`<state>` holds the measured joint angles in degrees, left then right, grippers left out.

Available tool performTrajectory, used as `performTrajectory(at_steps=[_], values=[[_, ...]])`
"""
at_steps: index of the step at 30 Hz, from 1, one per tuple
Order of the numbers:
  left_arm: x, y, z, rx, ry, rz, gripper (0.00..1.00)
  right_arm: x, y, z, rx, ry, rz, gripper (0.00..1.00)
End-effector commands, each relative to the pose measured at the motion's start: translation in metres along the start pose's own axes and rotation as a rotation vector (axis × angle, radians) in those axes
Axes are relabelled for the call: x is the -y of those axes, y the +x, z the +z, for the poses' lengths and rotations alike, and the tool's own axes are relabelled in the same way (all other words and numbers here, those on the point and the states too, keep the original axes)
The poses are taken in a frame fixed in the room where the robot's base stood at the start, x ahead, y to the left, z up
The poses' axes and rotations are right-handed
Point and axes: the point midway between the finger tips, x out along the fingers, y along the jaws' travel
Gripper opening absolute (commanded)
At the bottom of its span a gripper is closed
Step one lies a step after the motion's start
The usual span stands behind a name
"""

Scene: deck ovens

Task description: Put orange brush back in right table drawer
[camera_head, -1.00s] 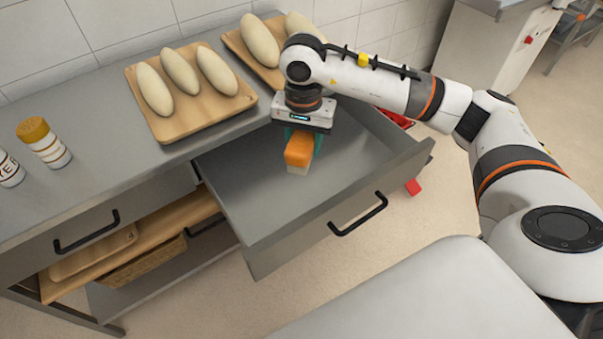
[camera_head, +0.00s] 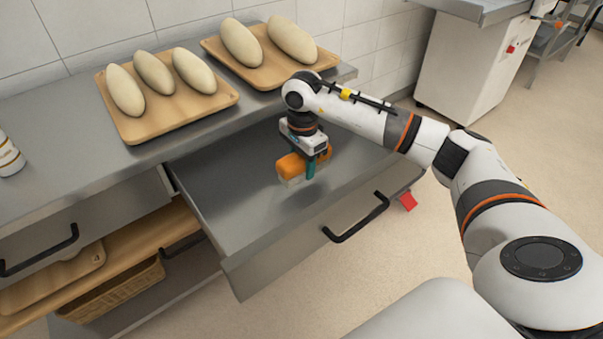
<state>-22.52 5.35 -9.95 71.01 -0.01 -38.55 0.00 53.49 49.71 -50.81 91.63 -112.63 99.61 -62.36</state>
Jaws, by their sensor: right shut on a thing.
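The orange brush (camera_head: 292,167), with pale bristles at its lower side, is over the open right table drawer (camera_head: 225,195). My right gripper (camera_head: 311,168) is shut on the brush, and its teal fingers point down. The brush is inside the drawer's outline as seen from above. A soft shadow lies on the drawer floor below it, so it looks held a little above the floor, though the exact gap is hard to tell. The drawer is pulled out and otherwise looks empty. My left gripper is not in view.
Two wooden boards with dough loaves, the left board (camera_head: 137,129) and the right board (camera_head: 268,74), lie on the steel table. A shut left drawer (camera_head: 60,225) is beside the open one. A wicker basket (camera_head: 112,290) is on the shelf below. A red object (camera_head: 408,201) shows beyond the drawer.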

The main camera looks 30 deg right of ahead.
Motion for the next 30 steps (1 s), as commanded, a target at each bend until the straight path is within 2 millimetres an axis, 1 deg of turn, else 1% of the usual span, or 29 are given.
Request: performTrajectory(at_steps=[6,8,20,21,23,24,25,30], values=[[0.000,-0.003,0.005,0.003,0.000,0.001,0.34,0.001,0.030,0.000,-0.001,-0.001,-0.002,0.19],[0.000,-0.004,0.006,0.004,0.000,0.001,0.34,0.000,0.035,0.000,0.001,-0.001,-0.001,0.19],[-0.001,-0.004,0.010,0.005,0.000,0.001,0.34,0.000,0.037,0.000,0.001,-0.002,0.001,0.19],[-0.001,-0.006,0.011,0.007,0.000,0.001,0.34,0.000,0.038,0.000,0.001,-0.002,0.000,0.45],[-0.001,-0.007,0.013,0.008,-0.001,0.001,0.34,0.000,0.037,0.000,0.001,-0.002,0.000,0.55],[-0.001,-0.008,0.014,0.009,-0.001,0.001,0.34,0.000,0.037,0.000,0.001,-0.002,0.000,0.61],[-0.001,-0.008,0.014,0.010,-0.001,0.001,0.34,0.000,0.037,0.000,0.001,-0.002,0.000,0.65],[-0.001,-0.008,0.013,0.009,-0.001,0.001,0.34,0.000,0.037,0.000,0.001,-0.002,0.000,0.65]])
